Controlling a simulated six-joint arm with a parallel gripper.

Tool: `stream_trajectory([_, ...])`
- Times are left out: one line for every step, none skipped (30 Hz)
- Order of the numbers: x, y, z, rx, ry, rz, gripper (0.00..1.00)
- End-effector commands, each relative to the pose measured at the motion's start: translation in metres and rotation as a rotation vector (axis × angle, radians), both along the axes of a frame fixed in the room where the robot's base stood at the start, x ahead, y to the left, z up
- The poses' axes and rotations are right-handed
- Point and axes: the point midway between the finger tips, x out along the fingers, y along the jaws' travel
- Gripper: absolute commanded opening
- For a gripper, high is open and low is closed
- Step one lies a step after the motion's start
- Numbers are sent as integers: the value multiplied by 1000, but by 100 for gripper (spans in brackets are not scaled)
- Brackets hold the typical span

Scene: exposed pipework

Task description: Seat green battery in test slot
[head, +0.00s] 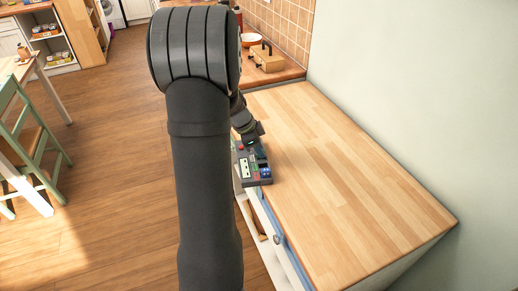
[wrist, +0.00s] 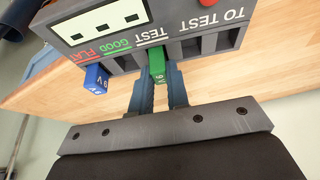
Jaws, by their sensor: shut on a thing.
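The grey battery tester (wrist: 205,72) shows upside down in the wrist view, with labels TO TEST, TEST, GOOD and FLAT above a row of bays. My gripper (wrist: 160,78) is shut on the green battery (wrist: 157,66), one finger on each side. The battery lines up with the bay under the TEST label (wrist: 152,33), and its far end meets the opening. I cannot tell how deep it sits. In the head view the tester (head: 246,168) stands at the worktop's left edge, my gripper (head: 258,148) close over it; the green battery is hard to make out there.
A blue battery (wrist: 96,77) sits at the FLAT bay, near my fingers. The bays under TO TEST (wrist: 222,18) look dark and empty. The wooden worktop (head: 340,180) is clear to the right, up to the wall. A wooden box (head: 267,58) stands farther back.

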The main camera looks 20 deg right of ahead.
Motion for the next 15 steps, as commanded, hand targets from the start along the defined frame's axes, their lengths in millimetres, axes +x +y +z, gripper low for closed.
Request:
stream_trajectory([0, 0, -2, 0, -1, 0, 0])
stream_trajectory([0, 0, -2, 0, -2, 1, 0])
stream_trajectory([0, 0, -1, 0, -2, 1, 0])
stream_trajectory([0, 0, -1, 0, -2, 1, 0])
stream_trajectory([0, 0, -1, 0, -2, 1, 0])
stream_trajectory([0, 0, -1, 0, -2, 1, 0])
stream_trajectory([0, 0, -1, 0, -2, 1, 0])
stream_trajectory([0, 0, -2, 0, -2, 1, 0])
stream_trajectory([0, 0, -3, 0, -2, 1, 0])
stream_trajectory([0, 0, -4, 0, -1, 2, 0])
stream_trajectory([0, 0, -5, 0, -1, 2, 0])
stream_trajectory([0, 0, -4, -1, -2, 1, 23])
stream_trajectory([0, 0, -4, -1, -2, 1, 29])
stream_trajectory([0, 0, -4, -1, -2, 1, 35])
stream_trajectory([0, 0, -4, 0, -2, 1, 37])
